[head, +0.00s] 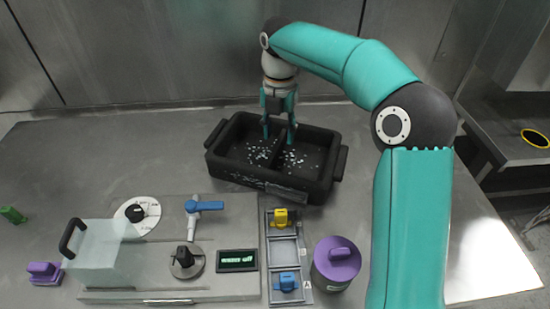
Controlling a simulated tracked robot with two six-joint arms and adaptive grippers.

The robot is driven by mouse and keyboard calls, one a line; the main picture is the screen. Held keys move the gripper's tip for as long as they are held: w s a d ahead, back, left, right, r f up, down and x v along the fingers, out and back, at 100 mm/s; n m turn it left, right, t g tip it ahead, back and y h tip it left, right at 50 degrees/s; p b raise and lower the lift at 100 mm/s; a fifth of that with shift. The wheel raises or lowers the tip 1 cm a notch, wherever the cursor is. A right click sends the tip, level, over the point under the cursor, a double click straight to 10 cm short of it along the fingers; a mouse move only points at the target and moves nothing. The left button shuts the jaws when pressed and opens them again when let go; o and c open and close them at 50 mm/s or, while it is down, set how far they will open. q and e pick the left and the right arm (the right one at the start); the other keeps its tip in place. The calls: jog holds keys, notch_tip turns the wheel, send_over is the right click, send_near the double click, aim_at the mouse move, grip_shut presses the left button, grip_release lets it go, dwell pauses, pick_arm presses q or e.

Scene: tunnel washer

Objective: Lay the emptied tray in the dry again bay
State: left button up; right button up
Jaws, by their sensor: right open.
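A black two-compartment tray (228,168) with side handles stands on the steel table at the middle back. Small pale bits lie in both of its compartments. My right gripper (279,138) points down over the tray's middle, its fingers apart on either side of the divider. I cannot tell whether the fingertips touch the divider. The right arm comes in from the right and arches over the table. My left gripper is not in view. No bay marked dry again can be made out.
A grey machine panel (160,273) with knobs, a blue lever (205,206) and a clear cover (95,255) fills the front left. A slotted rack (284,247) holds yellow and blue pieces. A purple-lidded pot (336,262) stands beside it. The table left of the tray is clear.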

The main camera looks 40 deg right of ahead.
aim_at(275, 148)
jog(key=shift+w+a+f, duration=0.1)
jog(key=shift+a+f, duration=0.1)
jog(key=shift+f, duration=1.2)
jog(key=shift+w+a+f, duration=0.1)
jog(key=shift+a+f, duration=0.1)
jog(key=shift+f, duration=1.2)
jog(key=shift+r, duration=0.1)
grip_shut()
